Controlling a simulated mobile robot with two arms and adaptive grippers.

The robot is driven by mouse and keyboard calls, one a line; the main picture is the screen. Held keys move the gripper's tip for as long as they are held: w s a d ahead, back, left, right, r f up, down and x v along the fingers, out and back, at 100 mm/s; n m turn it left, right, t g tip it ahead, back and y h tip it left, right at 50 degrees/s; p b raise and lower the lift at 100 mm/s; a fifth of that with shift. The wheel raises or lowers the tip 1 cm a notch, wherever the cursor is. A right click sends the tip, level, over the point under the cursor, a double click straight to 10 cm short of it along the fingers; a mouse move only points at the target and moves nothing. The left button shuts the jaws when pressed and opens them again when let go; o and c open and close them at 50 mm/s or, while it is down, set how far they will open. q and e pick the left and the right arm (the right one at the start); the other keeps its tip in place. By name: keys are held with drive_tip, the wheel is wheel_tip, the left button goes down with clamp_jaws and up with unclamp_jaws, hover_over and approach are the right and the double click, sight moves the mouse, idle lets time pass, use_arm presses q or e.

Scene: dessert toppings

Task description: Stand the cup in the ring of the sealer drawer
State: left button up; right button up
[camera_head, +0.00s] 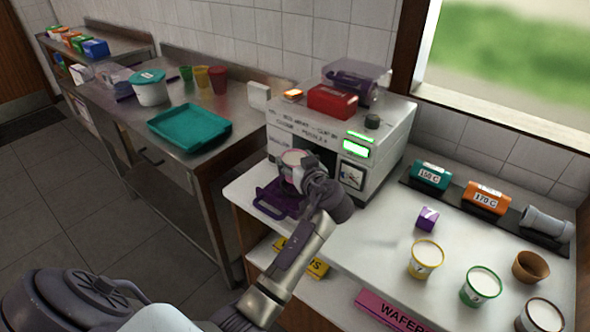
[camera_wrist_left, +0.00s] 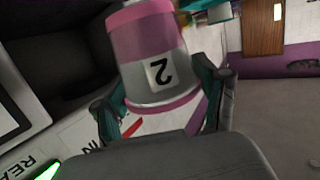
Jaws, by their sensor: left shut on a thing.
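A clear cup with a pink rim (camera_head: 293,157) is in my left gripper, in front of the white sealer (camera_head: 388,140). In the left wrist view the cup (camera_wrist_left: 150,45) looks pink and grey with a label "2", turned upside down in the picture. My left gripper (camera_wrist_left: 165,100) has a finger on each side of it; it also shows in the head view (camera_head: 298,174), partly hiding the cup. The purple sealer drawer (camera_head: 272,207) sticks out just below the cup. Its ring is hidden, and I cannot tell whether the cup touches it. My right gripper is not in view.
Yellow-rimmed (camera_head: 425,258) and green-rimmed (camera_head: 481,286) cups stand on the white counter at right, near a purple block (camera_head: 427,219) and a brown cup (camera_head: 530,267). A teal tray (camera_head: 190,127) lies on the steel table at left. A red box (camera_head: 332,100) sits on the sealer.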

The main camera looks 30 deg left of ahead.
use_arm(q)
wheel_tip(320, 180, down, 2)
drive_tip(key=shift+a+f, duration=0.1)
drive_tip(key=shift+f, duration=0.15)
drive_tip(key=shift+f+p, duration=0.3)
drive_tip(key=shift+f, duration=0.2)
drive_tip(key=shift+f+b, duration=0.2)
drive_tip(key=shift+b, duration=0.1)
drive_tip(key=o, duration=1.3)
drive_tip(key=shift+c, duration=0.2)
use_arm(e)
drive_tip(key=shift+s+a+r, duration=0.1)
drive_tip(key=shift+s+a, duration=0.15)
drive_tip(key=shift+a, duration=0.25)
use_arm(q)
drive_tip(key=shift+r, duration=0.15)
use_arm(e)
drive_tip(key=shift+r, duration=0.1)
